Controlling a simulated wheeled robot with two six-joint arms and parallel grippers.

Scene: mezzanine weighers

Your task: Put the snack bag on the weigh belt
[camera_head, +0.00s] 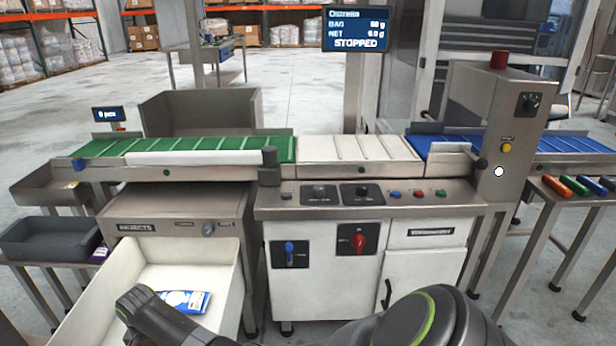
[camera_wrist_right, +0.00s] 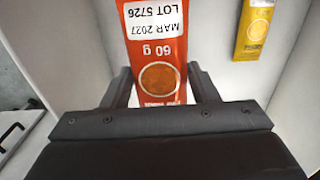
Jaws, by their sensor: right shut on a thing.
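An orange snack bag (camera_wrist_right: 158,60) with a white date label and "60 g" print is between the fingers of my right gripper (camera_wrist_right: 160,88), which is shut on it. In the head view my right gripper (camera_head: 140,305) is low over the open white drawer of the rejects cabinet, and its arm hides most of the bag. The cream weigh belt (camera_head: 360,148) lies between the green belt and the blue belt, and it is empty. My left gripper is not in view.
The white drawer (camera_head: 230,275) holds a blue and white bag (camera_head: 187,300); a yellow bag (camera_wrist_right: 254,28) shows in the wrist view. A control panel (camera_head: 350,195) fronts the weigh belt. A display (camera_head: 356,28) reads STOPPED. A metal post (camera_head: 500,130) stands right.

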